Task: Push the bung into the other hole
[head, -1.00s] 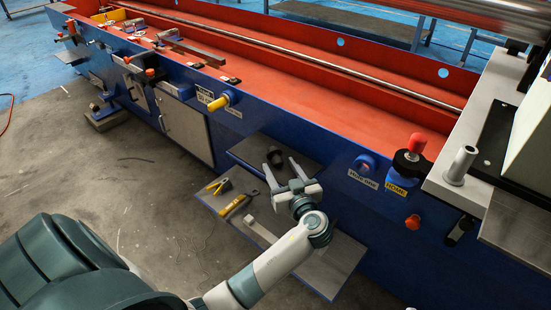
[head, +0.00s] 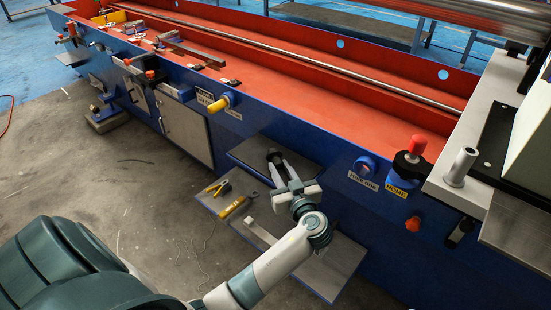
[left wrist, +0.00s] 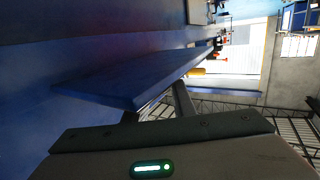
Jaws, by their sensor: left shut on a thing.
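My left gripper (head: 279,164) is over the small grey upper shelf at the machine's blue side. Its fingers are closed on a small dark piece (head: 274,157), perhaps the bung, at the fingertips; its shape is hard to make out. In the left wrist view the fingers (left wrist: 155,104) reach past the blue shelf edge, and the held piece is hidden. A blue-rimmed round hole (head: 365,166) with an orange-red centre sits on the machine's side, to the right of the gripper. A yellow plug-like piece (head: 219,103) sticks out of the side further left. My right gripper is not seen.
The upper shelf (head: 248,154) and lower shelf (head: 320,271) jut from the machine. A red-topped knob (head: 416,144) stands right of the hole.

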